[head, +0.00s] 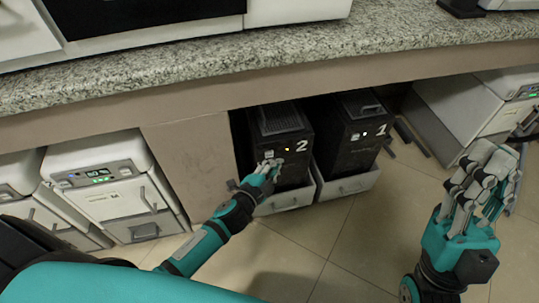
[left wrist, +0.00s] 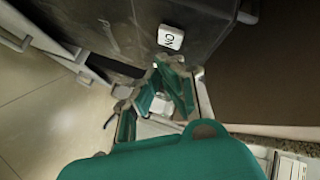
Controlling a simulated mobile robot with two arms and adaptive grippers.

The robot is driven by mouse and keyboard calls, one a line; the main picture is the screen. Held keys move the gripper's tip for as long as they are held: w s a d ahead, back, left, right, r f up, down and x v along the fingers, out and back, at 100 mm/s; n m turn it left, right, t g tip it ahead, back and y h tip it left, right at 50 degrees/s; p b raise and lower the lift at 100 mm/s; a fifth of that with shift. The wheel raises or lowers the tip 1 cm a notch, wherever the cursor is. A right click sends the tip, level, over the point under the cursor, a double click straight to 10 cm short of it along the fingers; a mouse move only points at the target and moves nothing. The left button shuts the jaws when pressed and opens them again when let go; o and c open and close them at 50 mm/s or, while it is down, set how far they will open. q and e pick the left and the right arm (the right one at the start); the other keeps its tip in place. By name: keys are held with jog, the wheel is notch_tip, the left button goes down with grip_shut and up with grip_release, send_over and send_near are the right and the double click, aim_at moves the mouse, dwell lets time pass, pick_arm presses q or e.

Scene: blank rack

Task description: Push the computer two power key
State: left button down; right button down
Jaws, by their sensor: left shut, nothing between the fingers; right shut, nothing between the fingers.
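Computer two (head: 292,172) is a black tower marked with a white "2", standing under the counter. My right gripper (head: 485,180) is shut and empty, raised at the right, away from both computers.
Computer one (head: 350,140), a similar black tower marked "1", stands just right of computer two. Each rests in a pale tray (head: 352,184). White cabinet units (head: 108,180) stand at the left, another at the right. The granite counter (head: 200,62) overhangs; the tiled floor in front is clear.

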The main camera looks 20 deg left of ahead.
pick_arm(q)
jog(key=s+d, duration=0.2)
jog(key=s, duration=0.1)
jog(key=s+d, duration=0.1)
jog(key=shift+s, duration=0.3)
dwell(1.2)
